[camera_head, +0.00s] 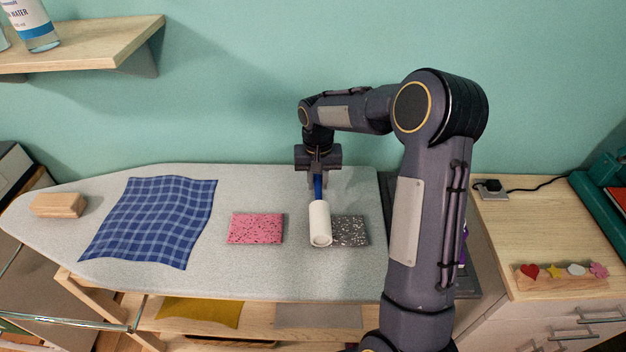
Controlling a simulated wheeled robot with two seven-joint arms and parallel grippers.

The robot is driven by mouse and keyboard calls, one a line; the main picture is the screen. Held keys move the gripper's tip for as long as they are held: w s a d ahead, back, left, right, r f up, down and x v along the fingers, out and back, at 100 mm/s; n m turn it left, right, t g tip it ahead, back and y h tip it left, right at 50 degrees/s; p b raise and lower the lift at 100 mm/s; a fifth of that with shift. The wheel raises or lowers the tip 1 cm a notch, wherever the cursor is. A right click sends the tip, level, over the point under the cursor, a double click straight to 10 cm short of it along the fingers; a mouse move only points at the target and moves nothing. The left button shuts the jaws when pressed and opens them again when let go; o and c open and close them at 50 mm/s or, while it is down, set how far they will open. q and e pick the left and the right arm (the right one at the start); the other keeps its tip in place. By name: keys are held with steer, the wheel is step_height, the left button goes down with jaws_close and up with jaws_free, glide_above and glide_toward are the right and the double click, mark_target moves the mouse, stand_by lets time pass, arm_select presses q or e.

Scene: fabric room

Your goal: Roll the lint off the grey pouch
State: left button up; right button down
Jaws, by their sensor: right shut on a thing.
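The grey pouch (351,231) lies flat on the ironing board, dark and covered in pale specks of lint. My right gripper (318,178) comes down from above and is shut on the blue handle of a lint roller (320,224). The white roller head is over the left edge of the pouch and hides that part of it; I cannot tell whether it touches. My left gripper is not in view.
A pink speckled pouch (256,228) and a blue checked cloth (153,220) lie to the left on the ironing board (300,281). A wooden block (59,205) sits at the board's left end. A cabinet (540,235) stands at right.

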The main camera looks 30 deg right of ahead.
steer(key=shift+s+d, duration=0.8)
steer(key=shift+d, duration=0.75)
steer(key=shift+s+d, duration=0.85)
steer(key=shift+d, duration=0.75)
steer(key=shift+s+d, duration=0.8)
steer(key=shift+d, duration=0.75)
steer(key=shift+w+a, duration=0.1)
steer(key=shift+a, duration=0.05)
steer(key=shift+w+a+p, duration=0.2)
steer(key=shift+w+a, duration=0.75)
steer(key=shift+a, duration=0.85)
steer(key=shift+w+a+p, duration=0.15)
steer(key=shift+w+a, duration=0.75)
steer(key=shift+a, duration=0.85)
steer(key=shift+w+a+p, duration=0.2)
steer(key=shift+w+a, duration=0.75)
steer(key=shift+a, duration=0.85)
step_height(320, 180, up, 6)
steer(key=p, duration=0.4)
